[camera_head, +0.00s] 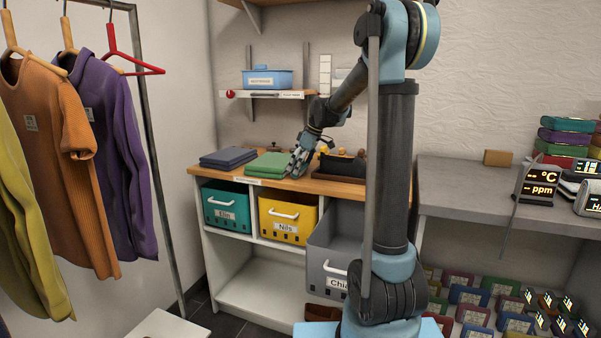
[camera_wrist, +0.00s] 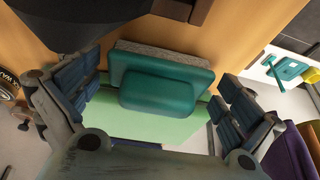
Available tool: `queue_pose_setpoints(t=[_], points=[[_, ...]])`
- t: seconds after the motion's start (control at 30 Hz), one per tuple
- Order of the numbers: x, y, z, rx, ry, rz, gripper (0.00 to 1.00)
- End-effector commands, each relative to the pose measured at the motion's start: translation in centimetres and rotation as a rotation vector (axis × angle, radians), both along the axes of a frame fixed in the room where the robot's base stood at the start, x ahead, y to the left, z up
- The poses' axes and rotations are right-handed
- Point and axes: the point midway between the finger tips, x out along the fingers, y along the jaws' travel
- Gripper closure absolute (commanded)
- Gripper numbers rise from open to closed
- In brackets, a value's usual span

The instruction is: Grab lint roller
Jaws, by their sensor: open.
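My gripper (camera_head: 297,165) is low over the wooden counter, at the green folded cloth (camera_head: 268,164). In the wrist view my gripper (camera_wrist: 150,115) is open, with a finger on each side. A rounded teal block with a grey edge (camera_wrist: 158,88) lies between and beyond the fingers, against the pale green cloth (camera_wrist: 135,124). I cannot tell whether they touch it. I cannot pick out a lint roller with certainty. A small teal item with a handle (camera_wrist: 274,74) lies on a white surface at the right of the wrist view.
Blue-grey folded cloth (camera_head: 228,157) lies left of the green one. A dark tray (camera_head: 343,167) and small brown items stand to the right. A wall shelf (camera_head: 270,94) holds a blue box (camera_head: 268,78). Labelled bins (camera_head: 288,218) sit below. Garments (camera_head: 105,150) hang at left.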

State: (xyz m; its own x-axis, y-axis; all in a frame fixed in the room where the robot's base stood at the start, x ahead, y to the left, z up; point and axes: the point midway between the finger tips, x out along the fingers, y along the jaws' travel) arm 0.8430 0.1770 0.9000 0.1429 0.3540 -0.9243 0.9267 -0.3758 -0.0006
Motion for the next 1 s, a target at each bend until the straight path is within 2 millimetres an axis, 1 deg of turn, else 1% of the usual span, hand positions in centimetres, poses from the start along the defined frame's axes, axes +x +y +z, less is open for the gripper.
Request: queue_pose_setpoints(t=[0.1, 0.13, 0.17, 0.2, 0.27, 0.3, 0.33, 0.43, 0.47, 0.63, 0.73, 0.87, 1.0], points=[[0.0, -0.1, 0.0, 0.000, 0.000, -0.001, 0.00], [0.0, -0.1, 0.0, 0.000, 0.000, -0.001, 0.02], [0.0, -0.1, 0.0, 0.000, -0.001, -0.001, 0.09], [0.0, -0.1, 0.0, 0.000, -0.001, -0.001, 0.18], [0.0, -0.1, 0.0, 0.000, -0.001, -0.001, 0.32], [0.0, -0.2, 0.0, 0.000, 0.000, -0.002, 0.41], [0.0, -0.2, 0.0, 0.000, 0.000, -0.002, 0.43], [0.0, -0.2, 0.0, 0.000, 0.000, -0.002, 0.43], [0.0, -0.2, 0.0, 0.000, 0.000, -0.002, 0.47], [0.0, -0.2, 0.1, 0.000, 0.000, -0.002, 0.47], [0.0, -0.2, 0.6, 0.000, 0.000, -0.002, 0.47], [0.0, -0.2, 2.2, 0.000, 0.000, -0.002, 0.47], [0.0, -0.2, 4.8, 0.000, 0.000, -0.003, 0.47]])
